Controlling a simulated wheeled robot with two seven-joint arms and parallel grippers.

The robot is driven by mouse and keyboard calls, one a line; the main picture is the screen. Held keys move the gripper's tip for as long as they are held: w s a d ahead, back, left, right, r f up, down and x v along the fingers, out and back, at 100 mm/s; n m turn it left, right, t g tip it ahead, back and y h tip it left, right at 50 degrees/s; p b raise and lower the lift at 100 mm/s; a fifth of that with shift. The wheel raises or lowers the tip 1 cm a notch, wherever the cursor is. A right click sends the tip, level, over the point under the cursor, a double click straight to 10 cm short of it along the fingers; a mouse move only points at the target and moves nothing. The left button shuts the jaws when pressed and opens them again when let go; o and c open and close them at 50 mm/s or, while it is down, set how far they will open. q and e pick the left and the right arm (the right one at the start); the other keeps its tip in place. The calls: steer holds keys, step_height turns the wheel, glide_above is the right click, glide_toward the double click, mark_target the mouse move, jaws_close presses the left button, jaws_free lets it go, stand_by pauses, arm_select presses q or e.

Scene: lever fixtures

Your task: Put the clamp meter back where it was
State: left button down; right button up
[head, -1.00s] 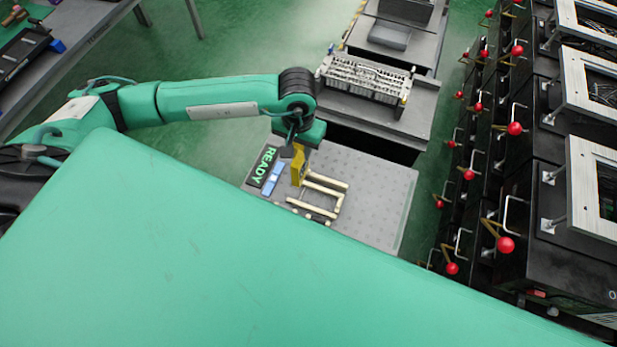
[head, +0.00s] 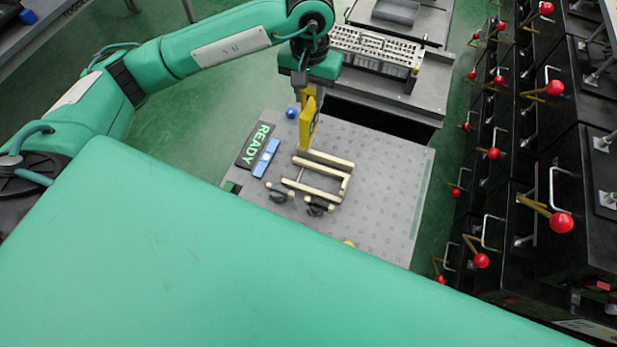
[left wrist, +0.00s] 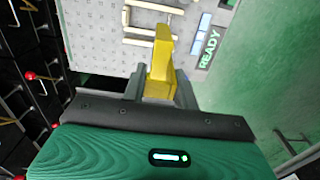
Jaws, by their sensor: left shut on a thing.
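The yellow clamp meter (head: 309,118) is held upright in my left gripper (head: 303,95), above the far side of the grey perforated table. In the left wrist view the clamp meter (left wrist: 160,65) sits between the two fingers of my left gripper (left wrist: 161,88), which are shut on it. A cream-coloured bar frame (head: 346,180) lies on the table just below and to the right of the meter. Whether the meter's lower end touches the table or the frame I cannot tell. My right gripper is not in view.
Black cabinets with red-knobbed levers (head: 561,223) line the right. A grey rack (head: 376,52) stands behind the table.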

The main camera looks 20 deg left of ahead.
arm_select(q)
step_height(320, 180, down, 20)
stand_by(0.5)
steer(key=shift+f, duration=0.1)
